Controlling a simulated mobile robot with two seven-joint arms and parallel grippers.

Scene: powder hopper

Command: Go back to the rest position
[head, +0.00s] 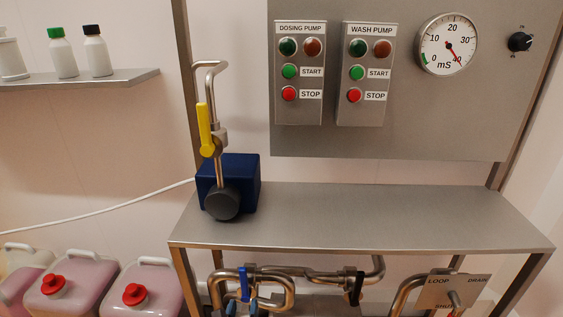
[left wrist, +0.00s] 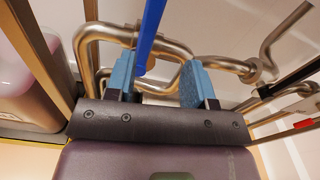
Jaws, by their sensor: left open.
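My left gripper (head: 268,304) shows at the bottom edge of the head view, below the steel bench and close to the pipework. In the left wrist view its two blue-padded fingers (left wrist: 160,78) are apart, with nothing held. A blue valve lever (head: 243,284) hangs on the pipe just beside and above the fingertips. In the left wrist view the blue lever (left wrist: 150,35) appears between the fingers, nearer the left one; I cannot tell whether it touches. My right gripper is in neither view.
Bent steel pipes (head: 320,275) run under the steel bench (head: 380,215), with a black lever (head: 356,288) and a LOOP/DRAIN plate (head: 452,292) at right. Canisters with red caps (head: 135,294) stand at lower left. A blue pump (head: 240,175) sits on the bench.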

